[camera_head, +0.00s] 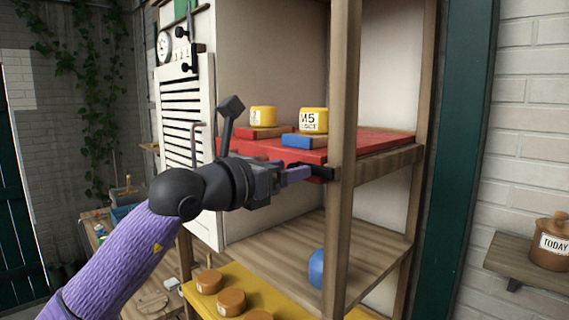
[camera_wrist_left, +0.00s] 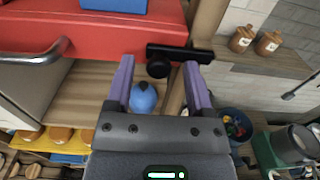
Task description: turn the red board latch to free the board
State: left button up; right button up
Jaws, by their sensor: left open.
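The red board (camera_head: 372,142) lies on the upper shelf of the wooden rack; its red front shows in the left wrist view (camera_wrist_left: 100,38). The latch (camera_wrist_left: 186,53) is a black bar with a round knob, lying roughly crosswise at the board's front edge by the post; it also shows in the head view (camera_head: 324,172). My left gripper (camera_wrist_left: 158,66) is open, its two purple fingers on either side of the knob. I cannot tell whether they touch it. In the head view the gripper (camera_head: 304,173) reaches the latch from the left, partly hiding it. My right gripper is out of view.
Yellow blocks (camera_head: 313,120) stand on red and blue pieces on the board. A wooden post (camera_head: 343,90) is right beside the latch. A blue ball (camera_head: 316,268) sits on the shelf below, above a yellow board (camera_head: 262,296). A metal handle (camera_wrist_left: 38,55) projects at left.

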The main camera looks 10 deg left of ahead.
pick_arm(q)
grip_shut()
dwell(0.3)
jog(key=m, duration=0.1)
jog(key=r+m+b, duration=0.1)
jog(key=m, duration=0.1)
jog(key=shift+d+r+m+b, duration=0.15)
jog(key=shift+r+m+b, duration=0.05)
jog(key=shift+m+b, duration=0.1)
jog(key=shift+s+d+r+m+b, duration=0.45)
jog(key=shift+d+r+m+b, duration=0.15)
jog(key=shift+m, duration=1.75)
jog(key=shift+s+d+r+m+b, duration=0.45)
jog(key=shift+d+m, duration=0.3)
jog(key=shift+m, duration=1.65)
jog(key=shift+s+d+r+m+b, duration=0.45)
jog(key=shift+d+m+b, duration=0.2)
jog(key=shift+m, duration=1.7)
jog(key=shift+f, duration=0.1)
